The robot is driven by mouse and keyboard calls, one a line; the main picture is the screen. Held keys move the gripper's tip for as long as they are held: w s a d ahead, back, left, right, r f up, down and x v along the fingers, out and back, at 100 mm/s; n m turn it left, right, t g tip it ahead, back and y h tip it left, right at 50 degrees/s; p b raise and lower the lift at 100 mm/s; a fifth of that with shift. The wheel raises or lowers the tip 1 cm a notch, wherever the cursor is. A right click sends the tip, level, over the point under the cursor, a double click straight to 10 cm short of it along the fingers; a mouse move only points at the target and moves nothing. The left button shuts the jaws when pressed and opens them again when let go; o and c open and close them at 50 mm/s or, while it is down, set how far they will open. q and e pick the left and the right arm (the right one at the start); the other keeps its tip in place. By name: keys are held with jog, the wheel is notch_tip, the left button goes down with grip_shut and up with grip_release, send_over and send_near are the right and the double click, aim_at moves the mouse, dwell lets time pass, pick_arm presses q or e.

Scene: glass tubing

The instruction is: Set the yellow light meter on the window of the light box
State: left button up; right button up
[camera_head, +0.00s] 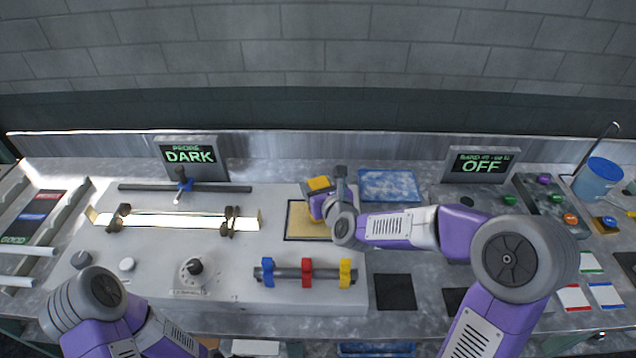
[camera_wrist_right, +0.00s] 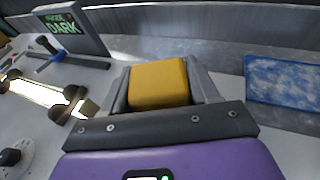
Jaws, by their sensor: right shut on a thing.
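The yellow light meter (camera_head: 318,184) is a small yellow block in my right gripper (camera_head: 329,190). In the right wrist view the meter (camera_wrist_right: 159,84) sits between the two grey fingers of the right gripper (camera_wrist_right: 164,92), which is shut on it. A tan, dark-framed panel (camera_head: 302,222), which looks like the light box window, lies in the pale bench top. The meter is over or near its far right edge; I cannot tell how high, and my gripper hides part of the panel. My left arm shows at the lower left, but its gripper is out of view.
A glowing glass tube (camera_head: 180,221) lies on clamps to the left. A DARK display (camera_head: 190,157) and an OFF display (camera_head: 480,164) stand behind. A rod with coloured clips (camera_head: 306,272) is in front. A blue panel (camera_head: 389,185) lies to the right.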

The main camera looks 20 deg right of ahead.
jog(key=shift+f+b, duration=0.45)
dwell(0.5)
jog(key=o, duration=1.3)
jog(key=shift+o, duration=0.2)
jog(key=a+v, duration=0.1)
jog(key=v, duration=0.6)
jog(key=shift+s+d, duration=0.3)
jog(key=shift+d, duration=0.2)
